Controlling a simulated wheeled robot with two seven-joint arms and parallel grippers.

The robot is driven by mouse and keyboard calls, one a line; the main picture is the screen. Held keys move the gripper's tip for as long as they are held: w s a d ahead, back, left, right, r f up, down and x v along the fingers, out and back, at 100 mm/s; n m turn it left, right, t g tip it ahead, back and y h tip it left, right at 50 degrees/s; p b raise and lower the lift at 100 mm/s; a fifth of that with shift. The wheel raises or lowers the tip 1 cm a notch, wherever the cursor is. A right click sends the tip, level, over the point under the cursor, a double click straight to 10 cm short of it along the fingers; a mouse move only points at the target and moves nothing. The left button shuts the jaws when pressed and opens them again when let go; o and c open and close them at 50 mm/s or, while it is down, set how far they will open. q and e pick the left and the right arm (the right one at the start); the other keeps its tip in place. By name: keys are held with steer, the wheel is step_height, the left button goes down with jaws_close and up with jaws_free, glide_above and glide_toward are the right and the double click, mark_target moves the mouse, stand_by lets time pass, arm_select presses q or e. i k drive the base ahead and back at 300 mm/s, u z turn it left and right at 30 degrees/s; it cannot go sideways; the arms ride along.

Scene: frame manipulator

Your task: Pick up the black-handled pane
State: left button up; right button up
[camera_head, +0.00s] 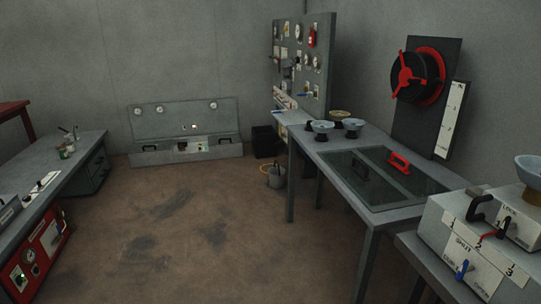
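The black-handled pane (378,190) is a dark, see-through sheet lying flat on the grey metal table (341,188) at the right. Its black handle (361,173) stands up from the pane and is hard to make out against the dark glass. Right beside it lies a second dark pane (416,182) with a bright red handle (399,160). Neither of my grippers is in view.
Pale bowls on dark stands (322,127) sit at the table's far end. A black board with a red wheel (420,78) rises behind it. A grey lever box (481,245) stands near right. Brown floor (180,245) is open left of the table; a bucket (277,177) stands beyond.

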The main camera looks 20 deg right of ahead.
mark_target(374, 188)
steer(key=u, duration=0.1)
steer(key=i, duration=2.15)
steer(key=z, duration=1.5)
steer(key=i, duration=0.85)
steer(key=z, duration=0.7)
